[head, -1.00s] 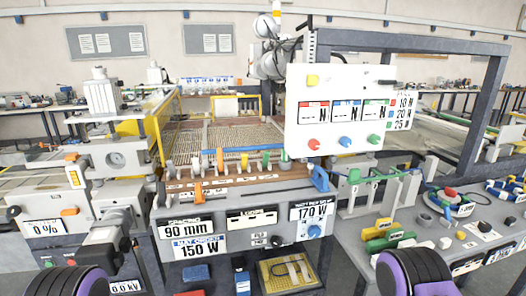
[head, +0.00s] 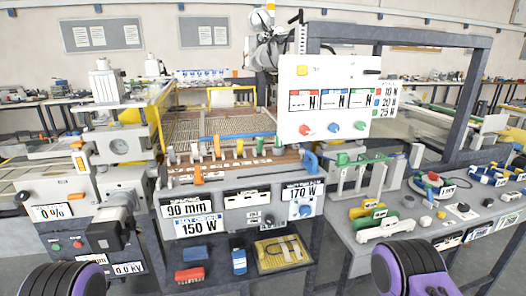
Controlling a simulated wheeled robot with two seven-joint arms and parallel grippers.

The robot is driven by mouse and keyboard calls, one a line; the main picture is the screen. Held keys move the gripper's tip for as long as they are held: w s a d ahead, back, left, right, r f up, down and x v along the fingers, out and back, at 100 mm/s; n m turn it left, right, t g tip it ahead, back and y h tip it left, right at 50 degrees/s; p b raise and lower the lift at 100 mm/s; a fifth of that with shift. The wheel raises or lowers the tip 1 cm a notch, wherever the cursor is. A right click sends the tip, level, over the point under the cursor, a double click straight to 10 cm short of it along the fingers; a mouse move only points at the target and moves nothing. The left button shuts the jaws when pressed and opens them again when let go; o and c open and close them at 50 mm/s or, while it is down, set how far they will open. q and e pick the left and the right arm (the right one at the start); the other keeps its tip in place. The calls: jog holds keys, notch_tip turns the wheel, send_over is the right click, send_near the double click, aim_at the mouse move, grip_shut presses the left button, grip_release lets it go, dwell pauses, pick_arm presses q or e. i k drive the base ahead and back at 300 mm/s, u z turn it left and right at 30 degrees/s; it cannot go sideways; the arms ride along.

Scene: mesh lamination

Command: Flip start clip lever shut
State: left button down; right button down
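A row of small clips and levers stands along the brown front rail (head: 235,167) of the mesh bed (head: 205,130). An orange lever (head: 198,174) hangs down at the left part of this row. Grey, green and blue pieces stand upright farther along. A larger blue lever (head: 310,163) sits at the right end. No readable label tells which one is the start clip. My two purple and black arm parts show at the bottom left and bottom right; the fingers of both grippers are out of the picture.
A white control panel (head: 325,97) stands above the bed's right side. The right bench (head: 350,230) holds green, yellow and white blocks and a round dial. A grey machine (head: 120,150) stands at left.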

aim_at(260, 146)
jog(key=k, duration=1.1)
jog(key=z, duration=0.35)
jog(key=i, duration=0.5)
jog(key=z, duration=0.55)
jog(key=i, duration=1.05)
jog(key=u, duration=0.7)
jog(key=i, duration=0.55)
jog(key=u, duration=0.5)
